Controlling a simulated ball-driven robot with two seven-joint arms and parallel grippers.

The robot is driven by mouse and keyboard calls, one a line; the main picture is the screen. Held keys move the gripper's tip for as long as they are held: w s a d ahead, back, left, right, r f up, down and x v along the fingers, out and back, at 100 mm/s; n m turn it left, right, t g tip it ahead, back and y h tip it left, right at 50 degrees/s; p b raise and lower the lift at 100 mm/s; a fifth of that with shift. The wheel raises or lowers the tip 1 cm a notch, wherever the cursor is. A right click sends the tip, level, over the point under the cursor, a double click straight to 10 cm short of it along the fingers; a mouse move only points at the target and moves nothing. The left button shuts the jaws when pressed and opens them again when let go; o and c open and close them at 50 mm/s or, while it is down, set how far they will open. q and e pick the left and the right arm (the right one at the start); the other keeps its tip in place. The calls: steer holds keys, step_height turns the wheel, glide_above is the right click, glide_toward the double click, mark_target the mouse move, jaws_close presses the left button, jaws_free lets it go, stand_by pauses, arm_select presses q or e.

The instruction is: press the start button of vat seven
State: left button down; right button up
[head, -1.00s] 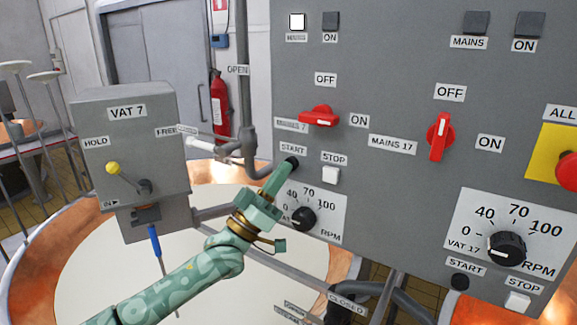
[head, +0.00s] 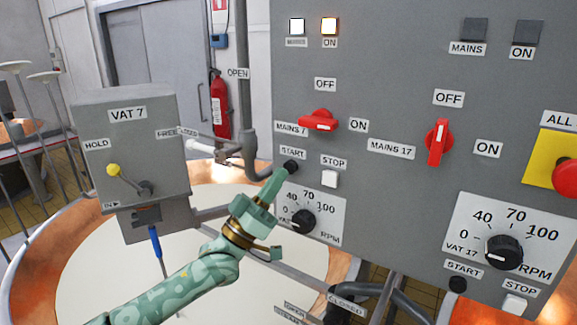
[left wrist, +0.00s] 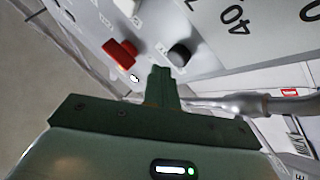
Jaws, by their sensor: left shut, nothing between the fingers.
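The black start button (head: 291,166) of vat seven sits on the grey panel under the "START" label. It also shows as a dark cylinder in the left wrist view (left wrist: 180,54). My left gripper (head: 280,178) is shut and empty, its tip just below and left of the button; I cannot tell whether they touch. In the left wrist view the shut fingers (left wrist: 161,77) point beside the button. The "ON" lamp (head: 329,26) and mains lamp (head: 297,26) above are both lit. The red mains 7 switch (head: 318,120) lies sideways. My right gripper is not seen.
The white stop button (head: 329,178) and speed knob (head: 303,221) are close to the gripper. The vat 17 controls and a red stop knob (head: 566,175) are at right. The grey vat 7 box (head: 150,190) stands left. Pipes run between box and panel.

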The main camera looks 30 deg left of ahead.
arm_select(q)
steer(key=s, duration=0.1)
steer(key=s+p, duration=0.1)
steer(key=s, duration=0.1)
steer(key=s+p, duration=0.1)
steer(key=s, duration=0.1)
steer(key=shift+a, duration=0.25)
steer(key=shift+f, duration=0.1)
stand_by(0.8)
